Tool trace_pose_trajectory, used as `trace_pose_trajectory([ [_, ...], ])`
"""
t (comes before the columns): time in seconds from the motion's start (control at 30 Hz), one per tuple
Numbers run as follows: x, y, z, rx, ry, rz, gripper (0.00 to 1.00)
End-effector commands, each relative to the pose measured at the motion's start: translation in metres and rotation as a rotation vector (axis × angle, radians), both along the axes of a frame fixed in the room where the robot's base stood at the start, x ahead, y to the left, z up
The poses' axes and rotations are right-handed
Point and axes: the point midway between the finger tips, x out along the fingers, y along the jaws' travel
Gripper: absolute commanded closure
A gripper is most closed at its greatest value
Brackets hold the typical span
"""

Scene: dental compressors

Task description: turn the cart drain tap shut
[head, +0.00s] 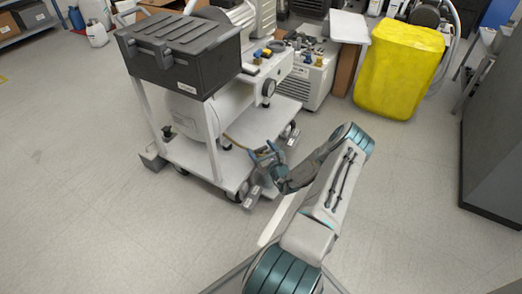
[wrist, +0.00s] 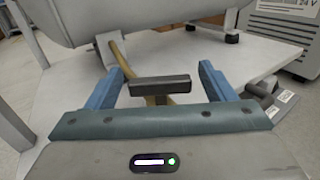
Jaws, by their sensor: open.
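The drain tap shows in the wrist view as a dark bar handle (wrist: 160,86) lying crosswise, with a yellowish part just beneath it. My gripper (wrist: 161,74) is open, with one blue finger on each side of the handle. A gap shows between each finger and the handle's ends, so it is not gripped. In the head view my gripper (head: 267,153) is at the right front edge of the white cart (head: 203,157), beside its lower shelf. I cannot make out the tap handle there. A yellowish-brown hose (wrist: 118,52) runs down behind the left finger from the white tank (head: 195,112).
A black ribbed box (head: 182,50) sits on top of the cart. Grey pedal-like pieces (head: 252,194) are by the cart's front corner, close to my gripper. A yellow covered bin (head: 400,68) stands back right, and a dark cabinet (head: 498,135) at right. Floor at left is clear.

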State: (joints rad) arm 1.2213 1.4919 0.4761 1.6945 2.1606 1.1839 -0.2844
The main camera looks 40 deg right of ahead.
Motion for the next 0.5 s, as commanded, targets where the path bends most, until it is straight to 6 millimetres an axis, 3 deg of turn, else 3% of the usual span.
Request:
trace_pose_trajectory([
  [0.03,-0.0001,0.0,0.0001,0.0,0.0,0.0,0.24],
  [0.2,-0.0003,0.0,0.0,0.0,0.0,0.0,0.68],
  [0.5,-0.0005,0.0006,0.0011,0.002,0.001,-0.022,0.68],
])
